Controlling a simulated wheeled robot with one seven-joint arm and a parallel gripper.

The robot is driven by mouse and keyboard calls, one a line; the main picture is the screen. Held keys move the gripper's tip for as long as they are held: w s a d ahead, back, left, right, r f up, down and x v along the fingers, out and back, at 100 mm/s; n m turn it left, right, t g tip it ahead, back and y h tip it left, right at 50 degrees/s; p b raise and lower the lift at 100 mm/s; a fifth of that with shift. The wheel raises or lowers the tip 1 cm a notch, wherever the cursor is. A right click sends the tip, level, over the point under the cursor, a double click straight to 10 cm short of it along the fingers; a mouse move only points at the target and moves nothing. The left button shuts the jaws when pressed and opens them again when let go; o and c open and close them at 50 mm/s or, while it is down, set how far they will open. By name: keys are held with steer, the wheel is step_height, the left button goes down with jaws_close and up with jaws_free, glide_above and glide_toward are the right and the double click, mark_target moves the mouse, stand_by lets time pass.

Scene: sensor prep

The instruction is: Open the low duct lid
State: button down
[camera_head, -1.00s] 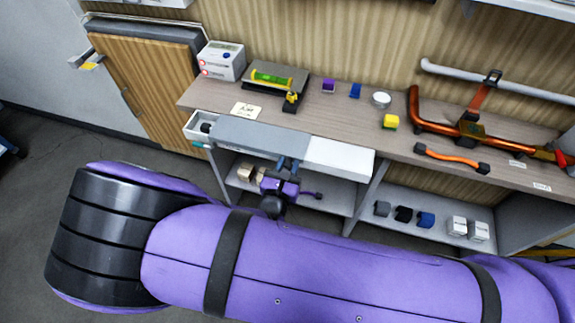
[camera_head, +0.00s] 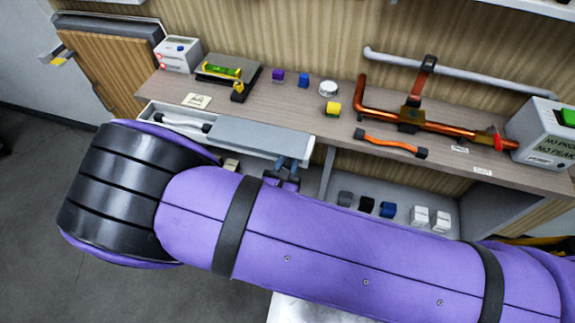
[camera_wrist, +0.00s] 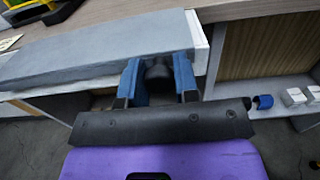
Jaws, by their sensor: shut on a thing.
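The low duct is a white open-topped channel (camera_head: 148,113) along the front edge of the bench. Its flat grey lid (camera_head: 258,135) covers the middle and right part, and its left part is uncovered, showing pale cables with dark ends (camera_head: 185,126). The lid also fills the upper left of the wrist view (camera_wrist: 90,48). My gripper (camera_head: 287,163) is at the lid's front side near its right end. In the wrist view, its blue fingers (camera_wrist: 159,68) are shut on a dark knob (camera_wrist: 157,71) at the lid's front edge. The fingers partly hide the knob.
Behind the duct stand a black block with a yellow-green level (camera_head: 222,73), a white device box (camera_head: 178,54) and small coloured cubes. A copper pipe (camera_head: 385,113) and orange cable (camera_head: 388,143) lie to the right. A lower shelf (camera_head: 385,190) holds several small blocks.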

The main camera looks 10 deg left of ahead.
steer(key=c, duration=0.8)
jaws_free()
steer(key=shift+c, duration=0.2)
steer(key=s, duration=1)
steer(key=shift+s+a, duration=0.4)
steer(key=shift+a, duration=0.05)
